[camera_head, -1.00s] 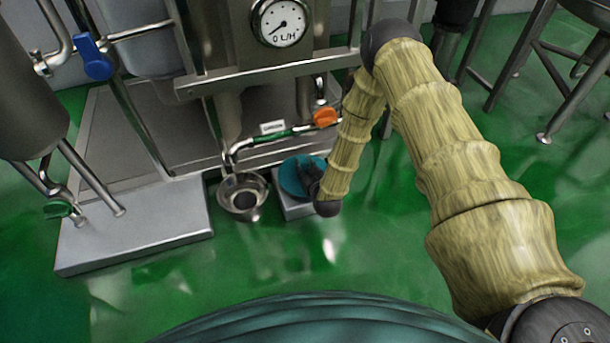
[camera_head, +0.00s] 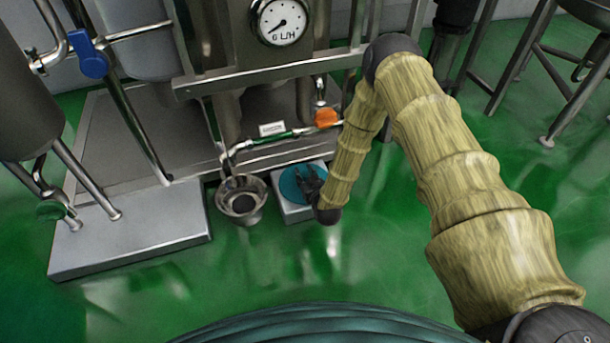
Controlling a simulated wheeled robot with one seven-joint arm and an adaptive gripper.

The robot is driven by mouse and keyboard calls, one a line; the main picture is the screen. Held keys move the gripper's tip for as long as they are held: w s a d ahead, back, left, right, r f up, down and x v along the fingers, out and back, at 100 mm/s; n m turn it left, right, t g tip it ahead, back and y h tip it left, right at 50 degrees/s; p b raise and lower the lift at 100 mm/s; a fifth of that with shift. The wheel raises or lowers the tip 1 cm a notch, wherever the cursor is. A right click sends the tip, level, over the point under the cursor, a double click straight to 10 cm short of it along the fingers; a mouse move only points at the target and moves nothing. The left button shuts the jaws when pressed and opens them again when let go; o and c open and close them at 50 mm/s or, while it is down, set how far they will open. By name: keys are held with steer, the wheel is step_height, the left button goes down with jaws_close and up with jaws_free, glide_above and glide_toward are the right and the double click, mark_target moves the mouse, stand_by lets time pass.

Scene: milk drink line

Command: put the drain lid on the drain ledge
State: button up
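The drain lid is a round blue-teal disc (camera_head: 289,186). It lies flat over the top of the drain ledge (camera_head: 293,215), a small light-grey block on the floor. It appears to rest on the ledge, but I cannot make out the contact. My gripper (camera_head: 308,186) is dark and small, at the right part of the lid, close above or touching it. My wrist hides the ledge's right side. The fingers are too small and dark to tell whether they are open or shut on the lid. The steel drain funnel (camera_head: 242,217) stands just left of the ledge, uncovered, with a dark opening.
A pipe with an orange valve handle (camera_head: 326,118) runs behind the funnel and ledge. A grey metal plinth (camera_head: 130,240) lies to the left. The steel frame with a dial gauge (camera_head: 283,22) rises behind. The green floor in front is clear.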

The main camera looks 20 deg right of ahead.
steer(key=shift+o, duration=1)
steer(key=shift+r, duration=0.15)
steer(key=shift+s+r, duration=0.15)
steer(key=shift+s, duration=0.15)
steer(key=s+r+g+p, duration=0.1)
steer(key=s+g, duration=0.6)
steer(key=s, duration=1.7)
steer(key=s+r+g+p, duration=0.1)
steer(key=s+g+p, duration=0.3)
steer(key=s, duration=2)
steer(key=g, duration=0.3)
steer(key=shift+m+g+h, duration=0.3)
steer(key=shift+m, duration=0.1)
steer(key=shift+d, duration=0.1)
